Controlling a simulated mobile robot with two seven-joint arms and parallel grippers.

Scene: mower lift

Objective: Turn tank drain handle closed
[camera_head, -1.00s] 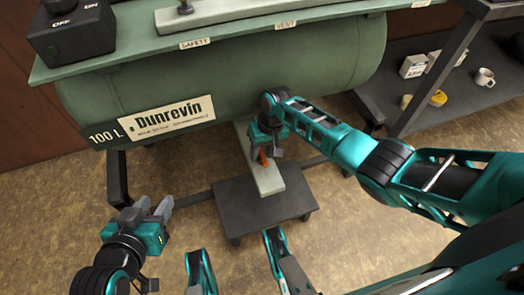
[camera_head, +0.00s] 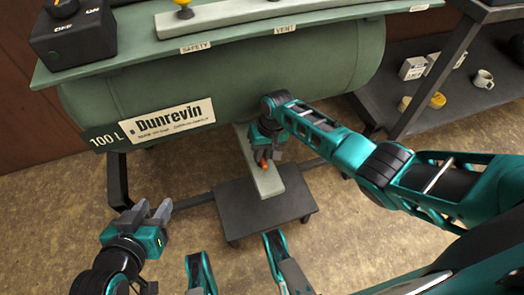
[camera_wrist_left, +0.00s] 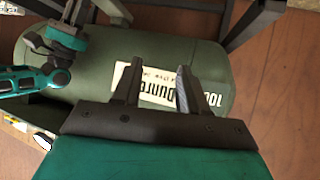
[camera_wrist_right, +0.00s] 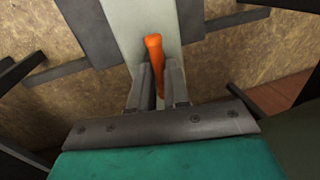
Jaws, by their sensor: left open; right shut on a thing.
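The green tank (camera_head: 260,75) carries a "Dunrevin" label and a "100 L" mark. The orange drain handle (camera_head: 263,165) sits on the pale green upright plate (camera_head: 268,182) under the tank. In the right wrist view the handle (camera_wrist_right: 154,52) points away from between the fingers. My right gripper (camera_head: 262,158) is shut on the handle, seen closely in the right wrist view (camera_wrist_right: 158,85). My left gripper (camera_head: 152,212) is open and empty at the lower left, apart from the tank. The valve body behind the handle is hidden.
A dark low platform (camera_head: 235,215) stands below the plate. Floor at lower left is clear.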

